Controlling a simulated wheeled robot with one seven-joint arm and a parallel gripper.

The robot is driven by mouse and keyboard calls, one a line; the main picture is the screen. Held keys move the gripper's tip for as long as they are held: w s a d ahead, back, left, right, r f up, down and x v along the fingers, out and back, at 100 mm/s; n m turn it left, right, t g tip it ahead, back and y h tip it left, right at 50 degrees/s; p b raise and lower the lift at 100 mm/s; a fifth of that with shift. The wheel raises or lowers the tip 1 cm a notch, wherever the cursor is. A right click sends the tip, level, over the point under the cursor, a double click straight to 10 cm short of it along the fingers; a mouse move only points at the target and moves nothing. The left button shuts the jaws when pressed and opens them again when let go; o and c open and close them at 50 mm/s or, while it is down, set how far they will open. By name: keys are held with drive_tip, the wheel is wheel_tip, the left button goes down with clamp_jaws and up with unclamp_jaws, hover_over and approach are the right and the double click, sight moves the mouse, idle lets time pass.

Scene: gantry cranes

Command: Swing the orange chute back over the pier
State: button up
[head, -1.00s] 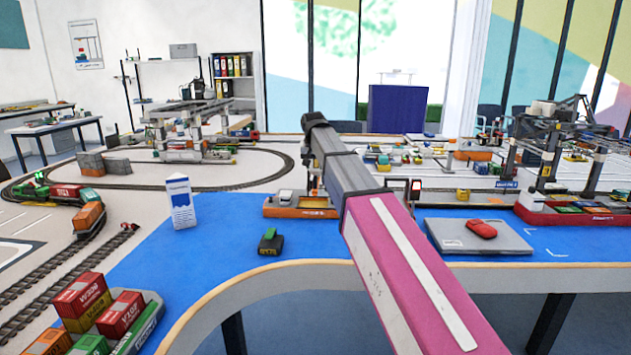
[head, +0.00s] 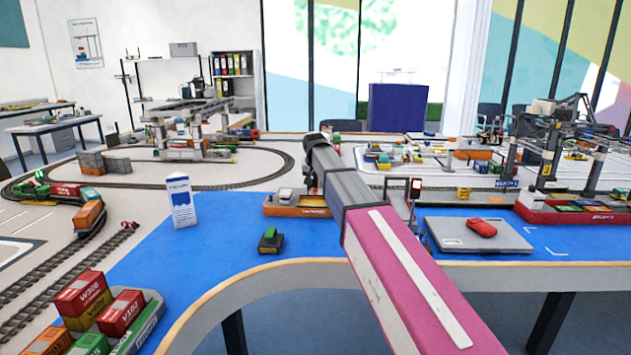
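My arm (head: 375,232) reaches from the lower right toward the middle of the layout and ends in a dark joint (head: 317,146). My gripper is not visible; it may be hidden behind the arm. I cannot make out the orange chute with certainty. A small, narrow grey and orange structure (head: 308,180) shows just left of the arm, partly covered by it. Below it an orange-hulled boat (head: 296,207) with a pale cabin sits on the blue water surface. Whether anything touches my arm cannot be told.
A red signal post (head: 416,188) stands right of my arm. A red barge (head: 565,213) lies under cranes at right. A white sign (head: 181,201) and a dark green boat (head: 270,240) stand at left.

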clamp_jaws()
drive_tip(key=shift+d, duration=0.1)
drive_tip(key=d+n, duration=0.1)
drive_tip(key=n, duration=0.1)
drive_tip(key=d+n+y, duration=0.1)
drive_tip(key=d+n, duration=0.1)
drive_tip(key=w+d+n+y, duration=0.1)
drive_tip(key=d, duration=0.1)
drive_tip(key=shift+w+n+g, duration=0.1)
drive_tip(key=shift+n+g, duration=0.2)
drive_tip(key=shift+n, duration=0.1)
drive_tip(key=w+d+n+g+y, duration=0.2)
drive_tip(key=w+d+n, duration=0.3)
drive_tip(key=w+n, duration=0.4)
drive_tip(key=shift+d+n+g+y, duration=0.35)
drive_tip(key=shift+n+g, duration=0.55)
drive_tip(key=shift+n, duration=0.8)
drive_tip(key=shift+w, duration=0.1)
